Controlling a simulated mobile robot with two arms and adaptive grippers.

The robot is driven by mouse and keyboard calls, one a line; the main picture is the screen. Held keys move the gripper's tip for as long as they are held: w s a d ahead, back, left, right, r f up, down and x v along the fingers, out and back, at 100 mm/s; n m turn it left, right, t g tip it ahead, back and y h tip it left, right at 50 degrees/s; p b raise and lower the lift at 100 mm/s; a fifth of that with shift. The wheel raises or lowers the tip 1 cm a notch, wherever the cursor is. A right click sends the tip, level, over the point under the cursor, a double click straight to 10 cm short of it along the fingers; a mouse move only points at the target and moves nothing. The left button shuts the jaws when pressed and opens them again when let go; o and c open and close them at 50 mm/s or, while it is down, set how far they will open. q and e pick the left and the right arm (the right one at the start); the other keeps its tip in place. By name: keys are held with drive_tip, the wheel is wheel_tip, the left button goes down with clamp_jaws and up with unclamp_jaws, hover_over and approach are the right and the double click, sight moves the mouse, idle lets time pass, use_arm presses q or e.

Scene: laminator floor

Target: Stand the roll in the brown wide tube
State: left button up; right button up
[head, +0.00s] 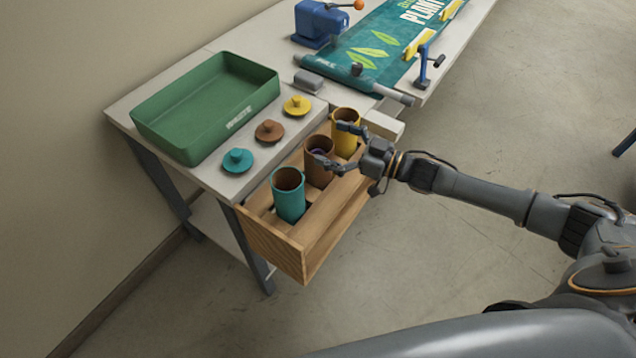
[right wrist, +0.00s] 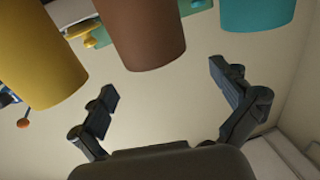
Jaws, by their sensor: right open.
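The brown wide tube (head: 319,172) stands upright in the wooden rack, between a yellow tube (head: 346,140) and a teal tube (head: 289,202). My right gripper (head: 329,141) is open at the brown tube's upper right side, its fingers spread and empty. In the right wrist view the open fingers (right wrist: 162,80) are spread below the brown tube (right wrist: 145,30), with a clear gap between them. I see no separate loose roll. A small dark bluish patch shows in the brown tube's mouth, but I cannot tell whether it is a roll or a fingertip. My left gripper is out of view.
The wooden rack (head: 281,246) hangs at the table's front edge. A green tray (head: 172,136) and yellow, brown and teal knobbed lids (head: 269,131) lie on the table. Behind are a blue machine (head: 318,25) and a printed banner (head: 385,45).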

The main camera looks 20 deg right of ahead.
drive_tip(key=p+v, duration=0.1)
drive_tip(key=v, duration=0.3)
idle(1.1)
